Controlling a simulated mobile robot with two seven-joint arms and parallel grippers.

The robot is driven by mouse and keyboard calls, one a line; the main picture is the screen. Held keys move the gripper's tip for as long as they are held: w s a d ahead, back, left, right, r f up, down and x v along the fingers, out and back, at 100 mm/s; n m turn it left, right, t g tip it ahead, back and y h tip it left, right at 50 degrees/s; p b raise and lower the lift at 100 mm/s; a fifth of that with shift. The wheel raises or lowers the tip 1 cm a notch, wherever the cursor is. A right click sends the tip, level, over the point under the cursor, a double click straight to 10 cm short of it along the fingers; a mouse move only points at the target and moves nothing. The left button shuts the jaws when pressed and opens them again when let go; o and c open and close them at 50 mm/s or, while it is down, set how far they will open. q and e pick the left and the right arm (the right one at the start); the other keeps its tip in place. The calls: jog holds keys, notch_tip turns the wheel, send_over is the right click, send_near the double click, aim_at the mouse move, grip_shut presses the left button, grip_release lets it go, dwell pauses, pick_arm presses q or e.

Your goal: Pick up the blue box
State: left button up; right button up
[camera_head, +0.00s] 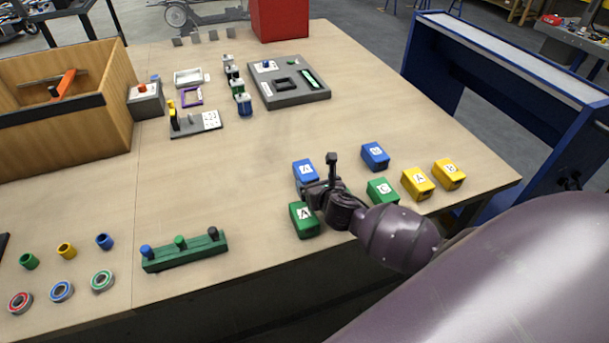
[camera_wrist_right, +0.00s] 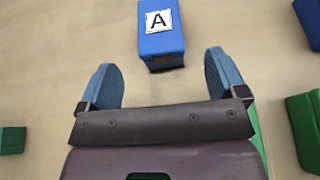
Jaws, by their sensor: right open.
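A blue box with a white "A" label (camera_head: 305,170) stands on the wooden table, just beyond my right gripper (camera_head: 320,190). In the right wrist view the same blue box (camera_wrist_right: 161,38) is ahead of the two blue fingertips, roughly centred between them, with its near end close to their level. My right gripper (camera_wrist_right: 162,75) is open and empty, and does not touch the box. A second blue box (camera_head: 375,156) stands further right; part of it shows at the right edge of the wrist view (camera_wrist_right: 310,22). My left gripper is not in view.
Green boxes (camera_head: 304,220) (camera_head: 383,192) stand close around the right gripper. Yellow boxes (camera_head: 417,184) (camera_head: 449,174) are to the right, near the table edge. A green peg block (camera_head: 185,250) is at the left front. The table middle beyond the blue boxes is clear.

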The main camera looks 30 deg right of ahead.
aim_at(307, 173)
jog(key=shift+b+x, duration=0.65)
jog(key=shift+x, duration=2.55)
jog(key=c, duration=1.4)
jog(key=shift+w+r, duration=0.1)
jog(key=shift+r, duration=0.1)
jog(key=shift+c, duration=1.1)
